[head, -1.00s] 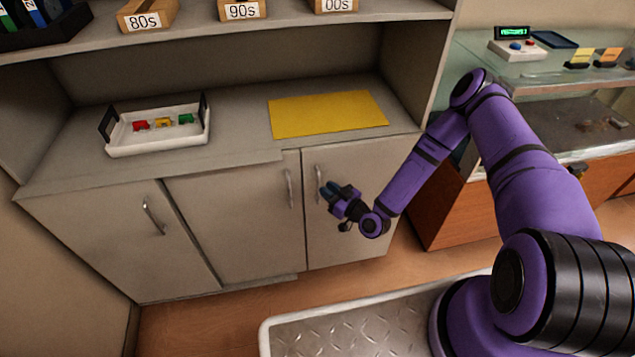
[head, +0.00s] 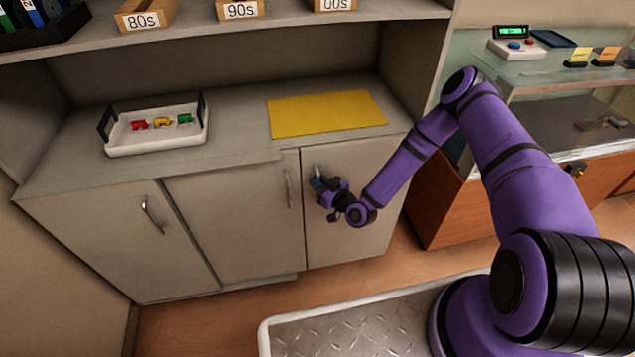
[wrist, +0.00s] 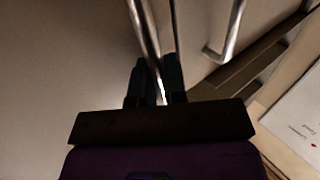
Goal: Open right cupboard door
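The right cupboard door (head: 365,220) is the light grey door at the right end of the low cabinet. It looks closed in the head view. Its metal handle (head: 317,170) stands upright near the door's left edge. My gripper (head: 318,187) is at this handle and covers its lower part. In the wrist view the handle (wrist: 146,25) runs down between the two dark fingers of my gripper (wrist: 157,78). The fingers are close together, with a narrow bright strip of metal between them, and look shut on the handle. The exact contact is dark and hard to see.
The middle door's handle (head: 288,188) is just left of my gripper and shows in the wrist view (wrist: 228,35). A yellow mat (head: 325,113) and a white tray (head: 155,143) lie on the counter. A glass display case (head: 480,175) stands right of the cabinet.

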